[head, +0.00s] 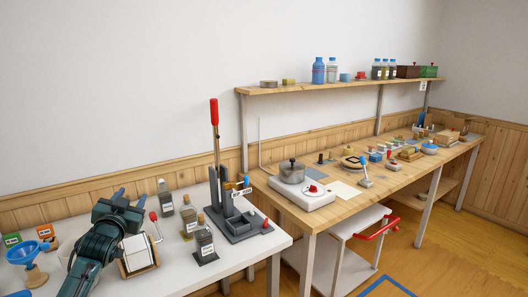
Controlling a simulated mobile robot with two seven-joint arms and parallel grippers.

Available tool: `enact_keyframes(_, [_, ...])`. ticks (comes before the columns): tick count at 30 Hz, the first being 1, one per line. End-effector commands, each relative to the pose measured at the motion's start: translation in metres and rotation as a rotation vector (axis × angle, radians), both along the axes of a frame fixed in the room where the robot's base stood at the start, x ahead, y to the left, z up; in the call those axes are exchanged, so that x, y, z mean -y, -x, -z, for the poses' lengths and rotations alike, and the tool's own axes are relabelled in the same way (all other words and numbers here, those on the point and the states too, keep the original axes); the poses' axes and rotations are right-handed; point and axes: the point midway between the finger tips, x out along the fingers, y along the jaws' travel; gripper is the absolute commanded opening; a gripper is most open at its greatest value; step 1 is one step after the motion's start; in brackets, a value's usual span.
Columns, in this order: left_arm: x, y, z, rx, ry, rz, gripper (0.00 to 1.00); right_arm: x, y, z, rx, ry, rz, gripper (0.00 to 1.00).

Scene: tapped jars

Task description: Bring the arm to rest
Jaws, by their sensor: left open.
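My left gripper (132,197) is at the lower left of the head view, above the white table (262,238). Its two blue fingers are apart, with nothing seen between them. My dark green left forearm comes up from the bottom edge and hides part of the table. Small labelled jars stand to the right of the gripper: a grey one (165,198), a cork-topped one (187,223) and a dark one (205,243) nearer the front. My right gripper is not in view.
A grey stand (240,226) with a tall red-handled lever (214,112) rises right of the jars. A wooden frame (139,256) with white sheets lies close beside my forearm. A blue funnel (22,252) stands at the left. A wooden bench (318,213) with a hotplate (301,195) is further right.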

Motion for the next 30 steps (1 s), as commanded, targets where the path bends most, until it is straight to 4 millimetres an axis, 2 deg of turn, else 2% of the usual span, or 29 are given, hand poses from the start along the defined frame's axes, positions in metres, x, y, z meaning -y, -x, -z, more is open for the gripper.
enact_keyframes(2, [-0.004, 0.001, 0.021, -0.107, 0.033, -0.023, 0.45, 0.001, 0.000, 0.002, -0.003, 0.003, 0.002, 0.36])
enact_keyframes(3, [0.005, 0.009, 0.041, -0.135, 0.035, -0.010, 0.45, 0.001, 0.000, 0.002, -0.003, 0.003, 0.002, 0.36])
enact_keyframes(8, [0.037, 0.044, 0.098, -0.202, 0.041, 0.044, 0.45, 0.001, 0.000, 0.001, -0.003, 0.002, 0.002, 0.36])
enact_keyframes(11, [0.060, 0.074, 0.137, -0.255, 0.053, 0.080, 0.45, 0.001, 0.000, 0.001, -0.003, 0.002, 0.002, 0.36])
enact_keyframes(14, [0.087, 0.114, 0.178, -0.319, 0.074, 0.123, 0.45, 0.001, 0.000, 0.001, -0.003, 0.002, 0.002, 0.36])
enact_keyframes(17, [0.117, 0.168, 0.219, -0.394, 0.109, 0.168, 0.45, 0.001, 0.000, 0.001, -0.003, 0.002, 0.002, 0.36])
enact_keyframes(21, [0.158, 0.256, 0.262, -0.503, 0.178, 0.223, 0.45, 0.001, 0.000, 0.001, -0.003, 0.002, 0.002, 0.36])
enact_keyframes(24, [0.181, 0.312, 0.277, -0.570, 0.233, 0.248, 0.45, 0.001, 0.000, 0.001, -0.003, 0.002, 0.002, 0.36])
enact_keyframes(27, [0.196, 0.355, 0.283, -0.620, 0.277, 0.261, 0.45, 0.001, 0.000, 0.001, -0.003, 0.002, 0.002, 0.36])
enact_keyframes(30, [0.205, 0.382, 0.283, -0.652, 0.308, 0.266, 0.45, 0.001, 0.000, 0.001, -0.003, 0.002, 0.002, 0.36])
